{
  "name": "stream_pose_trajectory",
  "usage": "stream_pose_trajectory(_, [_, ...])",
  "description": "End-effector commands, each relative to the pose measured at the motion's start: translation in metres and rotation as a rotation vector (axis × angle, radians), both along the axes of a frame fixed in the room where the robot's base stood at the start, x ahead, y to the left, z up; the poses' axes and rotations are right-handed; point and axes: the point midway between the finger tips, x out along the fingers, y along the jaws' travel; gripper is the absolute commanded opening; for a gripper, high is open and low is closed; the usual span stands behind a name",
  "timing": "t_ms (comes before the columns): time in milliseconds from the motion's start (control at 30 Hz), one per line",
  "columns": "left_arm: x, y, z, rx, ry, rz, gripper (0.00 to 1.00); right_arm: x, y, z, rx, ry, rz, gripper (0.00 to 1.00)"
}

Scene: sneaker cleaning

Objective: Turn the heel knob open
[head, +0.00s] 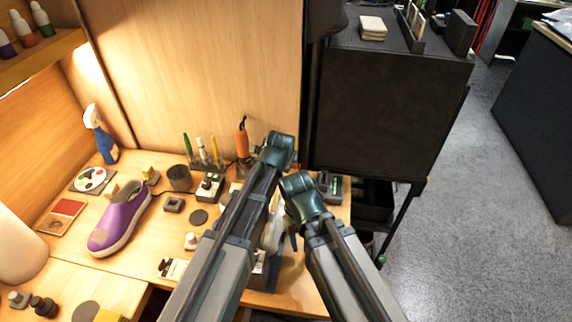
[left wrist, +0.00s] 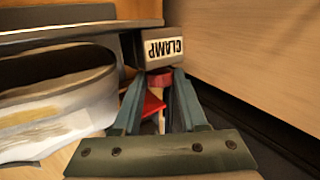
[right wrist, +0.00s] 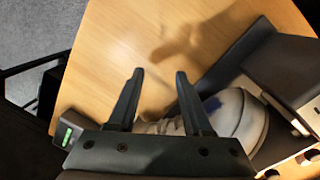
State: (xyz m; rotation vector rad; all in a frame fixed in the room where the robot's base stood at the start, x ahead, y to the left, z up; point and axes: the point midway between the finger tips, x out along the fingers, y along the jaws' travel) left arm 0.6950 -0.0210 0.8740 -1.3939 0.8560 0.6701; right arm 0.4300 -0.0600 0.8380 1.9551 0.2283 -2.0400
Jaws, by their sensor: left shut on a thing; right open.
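A red knob (left wrist: 160,78) sits under a dark block with an upside-down CLAMP label (left wrist: 163,47) in the left wrist view. My left gripper (left wrist: 157,84) has its fingertips closed on this knob; in the head view the left gripper (head: 279,148) is at the back of the bench. A white sneaker (left wrist: 62,115) is beside it on the left. My right gripper (right wrist: 158,75) is open and empty, with the white sneaker (right wrist: 240,120) beside and below its right finger. In the head view the right gripper (head: 300,184) and both arms hide much of the sneaker (head: 272,232).
A purple shoe (head: 120,218), a blue spray bottle (head: 101,138) and a dark cup (head: 179,178) stand on the bench's left. An orange-handled tool (head: 242,138) stands behind my left gripper. A small device with a green light (right wrist: 68,137) is left of my right gripper. Bare wood (right wrist: 150,35) shows ahead.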

Motion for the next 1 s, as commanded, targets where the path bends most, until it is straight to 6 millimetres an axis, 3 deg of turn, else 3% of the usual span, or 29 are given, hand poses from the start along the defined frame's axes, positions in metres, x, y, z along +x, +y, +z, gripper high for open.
stream_pose_trajectory(300, [-0.001, 0.000, 0.000, 0.000, 0.003, 0.001, 0.00, 0.000, 0.000, 0.000, 0.000, 0.000, 0.000, 0.50])
stream_pose_trajectory(333, [-0.001, 0.000, 0.000, 0.000, 0.003, 0.001, 0.44, 0.000, 0.000, 0.000, 0.000, 0.000, 0.000, 0.50])
stream_pose_trajectory(500, [-0.001, 0.000, 0.000, 0.000, 0.002, 0.001, 0.72, 0.000, 0.000, 0.000, 0.000, 0.000, 0.000, 0.50])
stream_pose_trajectory(1000, [-0.006, 0.001, 0.011, 0.000, 0.000, 0.000, 0.72, 0.000, 0.000, 0.011, 0.000, 0.000, 0.000, 0.50])
